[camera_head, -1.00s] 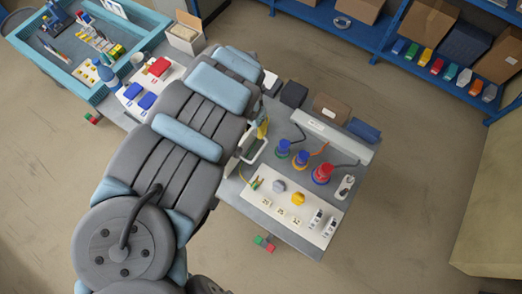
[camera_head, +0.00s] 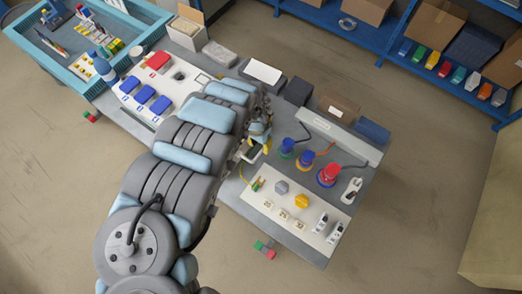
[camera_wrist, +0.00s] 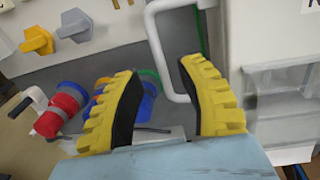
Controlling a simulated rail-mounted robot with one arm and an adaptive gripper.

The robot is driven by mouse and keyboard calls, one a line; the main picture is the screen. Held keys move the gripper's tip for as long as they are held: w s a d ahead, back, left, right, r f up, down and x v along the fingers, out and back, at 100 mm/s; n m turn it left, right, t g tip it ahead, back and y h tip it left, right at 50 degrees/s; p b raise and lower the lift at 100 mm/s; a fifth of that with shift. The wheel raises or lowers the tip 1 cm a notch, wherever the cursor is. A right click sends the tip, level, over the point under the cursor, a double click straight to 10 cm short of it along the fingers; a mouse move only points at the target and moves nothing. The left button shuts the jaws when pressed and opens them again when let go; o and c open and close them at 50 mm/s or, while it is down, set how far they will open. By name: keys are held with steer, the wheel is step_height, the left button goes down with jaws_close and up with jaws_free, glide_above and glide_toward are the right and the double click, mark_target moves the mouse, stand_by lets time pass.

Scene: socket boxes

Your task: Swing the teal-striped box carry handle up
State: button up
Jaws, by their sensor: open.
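In the wrist view, a white U-shaped carry handle (camera_wrist: 155,38) hangs from a white box (camera_wrist: 225,35) at the upper right. Its long bar runs down the picture, and its lower bend lies between my fingers, with no clear contact. My gripper (camera_wrist: 158,68) is open, with yellow ribbed fingers and black inner pads either side of the handle's lower part. In the head view my gripper (camera_head: 259,137) is over the table's middle, by a white frame-like part (camera_head: 249,153). My arm hides most of the box there, and I cannot make out a teal stripe.
A panel (camera_head: 300,212) with grey and yellow knobs and switches lies right of my gripper. Blue, yellow and red round plugs (camera_head: 329,174) with cables stand behind it. A white panel with blue and red covers (camera_head: 160,104) lies left. Cartons (camera_head: 338,108) stand at the back.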

mark_target(261, 151)
steer(key=shift+s+d+f, duration=0.15)
steer(key=shift+f, duration=1.8)
jaws_close()
jaws_free()
steer(key=shift+r, duration=0.1)
